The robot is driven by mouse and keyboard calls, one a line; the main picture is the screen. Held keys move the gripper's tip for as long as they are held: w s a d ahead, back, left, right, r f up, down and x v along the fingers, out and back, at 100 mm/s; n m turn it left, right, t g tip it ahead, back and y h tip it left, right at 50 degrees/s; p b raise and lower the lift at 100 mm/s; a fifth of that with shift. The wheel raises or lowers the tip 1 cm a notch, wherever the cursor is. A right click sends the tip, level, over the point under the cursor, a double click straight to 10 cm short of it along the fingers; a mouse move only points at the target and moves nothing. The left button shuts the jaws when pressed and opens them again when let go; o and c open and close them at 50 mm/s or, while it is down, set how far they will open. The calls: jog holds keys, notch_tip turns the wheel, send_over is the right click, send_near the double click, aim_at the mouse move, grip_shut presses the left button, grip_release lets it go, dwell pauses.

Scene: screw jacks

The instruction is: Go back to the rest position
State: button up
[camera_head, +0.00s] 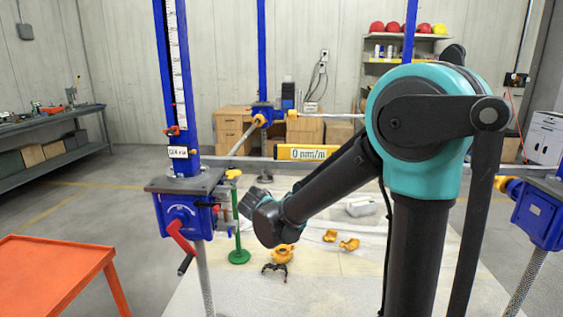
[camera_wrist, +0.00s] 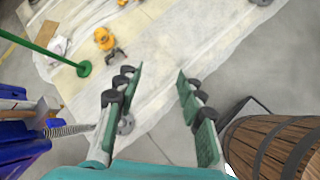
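My gripper (camera_wrist: 160,72) is open and empty in the wrist view, its two green-padded fingers spread apart over the floor. In the head view my dark arm reaches down and left from the teal joint, and its end is close to the blue screw jack (camera_head: 183,205) with the red crank handle (camera_head: 182,240). Part of a blue jack (camera_wrist: 20,140) with a threaded screw is at the left edge of the wrist view, apart from the fingers.
A green stand (camera_head: 238,256) and orange parts (camera_head: 283,254) are on the pale floor sheet. A wooden barrel (camera_wrist: 275,145) is close at the right of the wrist view. An orange table (camera_head: 50,275) is front left. Another blue jack (camera_head: 541,212) is at right.

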jog(key=s+d+f+m+g+y, duration=0.1)
jog(key=s+d+f+m, duration=0.3)
jog(key=s+d+m, duration=0.4)
jog(key=s+d+f+m+g+y, duration=0.2)
jog(key=s+d+f+m, duration=0.3)
jog(key=s+d+m, duration=0.3)
jog(key=s+m+y, duration=0.1)
jog(key=s+m, duration=0.2)
jog(key=m, duration=0.4)
jog(key=shift+d+m+y, duration=0.3)
jog(key=shift+d+y, duration=0.05)
jog(key=shift+y, duration=0.05)
